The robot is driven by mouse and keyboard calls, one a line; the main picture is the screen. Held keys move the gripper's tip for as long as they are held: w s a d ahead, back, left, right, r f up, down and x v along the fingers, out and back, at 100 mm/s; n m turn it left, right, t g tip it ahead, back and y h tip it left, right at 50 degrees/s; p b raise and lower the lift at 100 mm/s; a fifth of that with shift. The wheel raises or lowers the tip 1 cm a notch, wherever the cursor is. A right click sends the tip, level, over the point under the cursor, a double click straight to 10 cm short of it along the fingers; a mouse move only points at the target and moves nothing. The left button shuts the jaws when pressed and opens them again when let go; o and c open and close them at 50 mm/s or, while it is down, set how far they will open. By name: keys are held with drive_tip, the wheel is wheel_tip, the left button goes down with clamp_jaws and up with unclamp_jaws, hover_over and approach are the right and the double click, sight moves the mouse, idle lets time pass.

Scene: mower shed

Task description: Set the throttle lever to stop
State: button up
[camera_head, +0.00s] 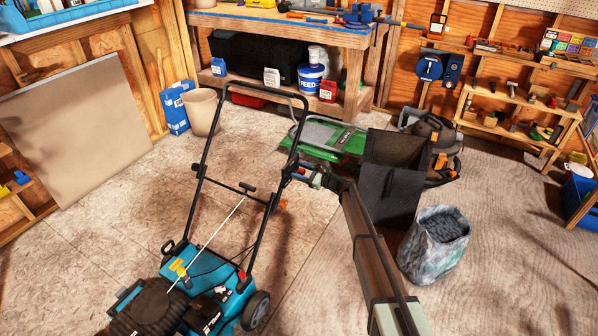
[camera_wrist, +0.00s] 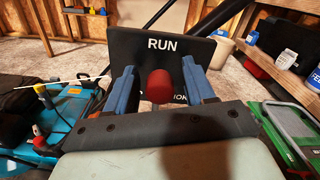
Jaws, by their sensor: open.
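The throttle lever's red knob (camera_wrist: 159,86) stands in front of a black plate (camera_wrist: 165,55) marked RUN at its top. Lower lettering on the plate is mostly hidden behind the knob and my fingers. My gripper (camera_wrist: 160,82) is open, with one blue finger on each side of the knob; I cannot tell whether either touches it. In the head view my gripper (camera_head: 304,174) is at the right side of the mower's black handle (camera_head: 205,135). The teal mower (camera_head: 212,290) stands on the floor at lower left.
A black bag (camera_head: 392,175) and a sack of dark lumps (camera_head: 435,240) stand right of my arm. A green-framed item (camera_head: 325,137) lies behind the handle. A workbench (camera_head: 285,35) stands at the back. Floor left of the handle is clear.

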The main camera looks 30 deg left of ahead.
drive_tip(key=shift+a, duration=0.5)
drive_tip(key=shift+c, duration=0.4)
clamp_jaws()
